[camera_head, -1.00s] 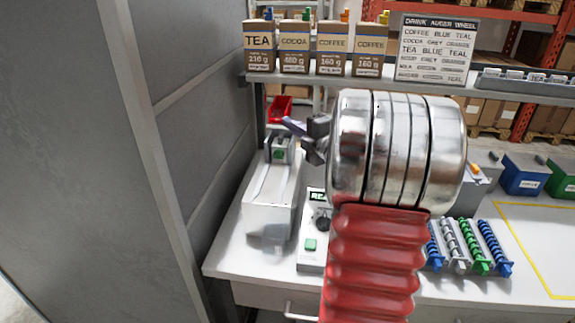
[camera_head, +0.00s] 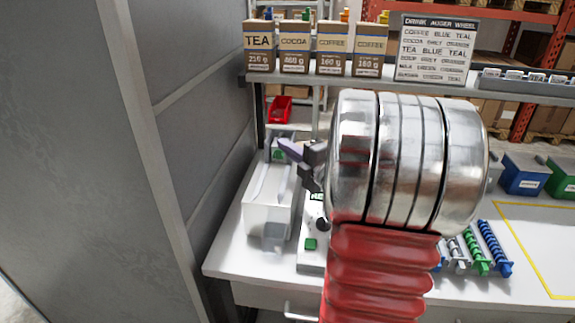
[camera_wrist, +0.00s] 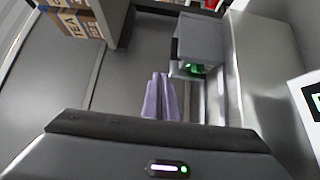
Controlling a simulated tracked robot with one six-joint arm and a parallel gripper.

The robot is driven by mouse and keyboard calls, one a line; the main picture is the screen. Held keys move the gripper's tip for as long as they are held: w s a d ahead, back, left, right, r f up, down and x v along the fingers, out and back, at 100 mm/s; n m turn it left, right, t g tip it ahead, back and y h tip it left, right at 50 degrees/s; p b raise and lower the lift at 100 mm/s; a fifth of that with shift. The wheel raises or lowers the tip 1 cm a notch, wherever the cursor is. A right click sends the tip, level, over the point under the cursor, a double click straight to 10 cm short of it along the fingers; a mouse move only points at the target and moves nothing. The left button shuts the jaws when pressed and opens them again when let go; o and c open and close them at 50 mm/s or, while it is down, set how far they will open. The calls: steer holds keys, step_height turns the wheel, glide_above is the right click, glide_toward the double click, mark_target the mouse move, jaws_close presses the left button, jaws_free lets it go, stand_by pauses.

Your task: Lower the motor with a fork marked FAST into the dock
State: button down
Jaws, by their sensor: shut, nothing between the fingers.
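A grey box with a green part (camera_wrist: 198,45) shows beyond my fingers in the wrist view. It is at the far end of a white open-topped unit with a channel (camera_head: 262,216) at the left of the bench. In the head view the box (camera_head: 278,155) is partly hidden by my gripper (camera_head: 286,147). I cannot read FAST or tell for sure whether this is the motor or the dock. My gripper's purple fingers (camera_wrist: 160,97) are shut and empty. They appear close to the box, to its left in the wrist view; I cannot tell whether they touch.
A control box with a green button (camera_head: 310,244) stands right of the white unit. Several blue, grey and green augers (camera_head: 492,248) lie at right. A shelf above holds cartons (camera_head: 294,46) and a drink chart (camera_head: 437,47). A grey wall (camera_head: 195,120) is at left.

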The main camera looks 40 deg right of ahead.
mark_target(283, 157)
step_height(283, 157, down, 6)
steer(key=shift+f, duration=0.2)
steer(key=shift+w+d, duration=0.3)
steer(key=shift+d, duration=0.05)
steer(key=shift+w+d, duration=0.1)
steer(key=shift+w+d, duration=0.45)
steer(key=shift+d, duration=0.2)
